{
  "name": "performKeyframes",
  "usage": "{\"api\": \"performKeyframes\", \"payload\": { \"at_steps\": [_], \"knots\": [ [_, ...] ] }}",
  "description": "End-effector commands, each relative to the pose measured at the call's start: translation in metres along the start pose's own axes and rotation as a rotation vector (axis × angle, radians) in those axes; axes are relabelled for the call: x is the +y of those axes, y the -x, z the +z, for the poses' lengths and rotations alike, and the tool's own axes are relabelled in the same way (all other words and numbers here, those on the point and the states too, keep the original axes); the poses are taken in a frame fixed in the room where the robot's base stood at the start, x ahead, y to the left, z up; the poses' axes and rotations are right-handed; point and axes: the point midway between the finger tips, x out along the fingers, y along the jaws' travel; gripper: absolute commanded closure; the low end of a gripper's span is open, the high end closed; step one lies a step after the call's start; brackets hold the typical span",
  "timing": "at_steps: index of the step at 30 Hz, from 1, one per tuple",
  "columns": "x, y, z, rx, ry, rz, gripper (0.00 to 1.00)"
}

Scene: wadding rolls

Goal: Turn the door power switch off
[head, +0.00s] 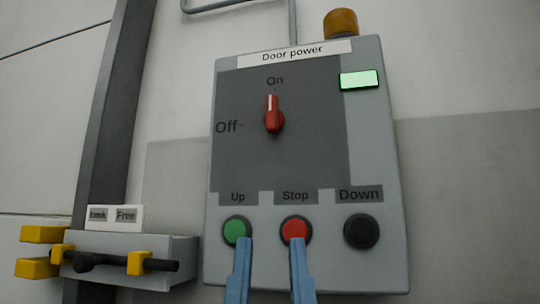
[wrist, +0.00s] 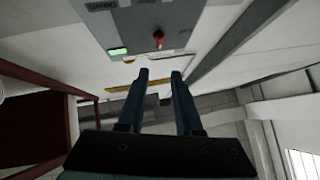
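The door power switch (head: 273,116) is a red rotary knob on a grey control box (head: 375,250). Its white mark points up at the "On" label, and "Off" is at its left. A small green lamp (head: 359,80) is lit at the box's upper right. My gripper (head: 270,240) is open, its two blue fingers apart, with nothing between them. In the head view the fingertips appear below the knob, over the green Up button (head: 237,231) and red Stop button (head: 296,230); contact cannot be told. The wrist view shows the open gripper (wrist: 160,74) and the knob (wrist: 158,39) beyond it.
A black Down button (head: 361,231) sits at the lower right of the box. An amber beacon (head: 341,22) is on top. A latch (head: 130,262) with yellow parts and a black bar is at the left, by a dark vertical post (head: 112,120).

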Motion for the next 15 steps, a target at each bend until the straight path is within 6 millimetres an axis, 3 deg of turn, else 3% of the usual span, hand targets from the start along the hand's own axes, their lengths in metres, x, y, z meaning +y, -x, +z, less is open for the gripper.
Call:
{"api": "performKeyframes", "payload": {
  "at_steps": [3,15],
  "knots": [
    [-0.001,-0.028,-0.009,-0.052,-0.01,0.015,0.47],
    [-0.006,-0.089,-0.008,-0.257,-0.04,0.088,0.47]
  ]
}}
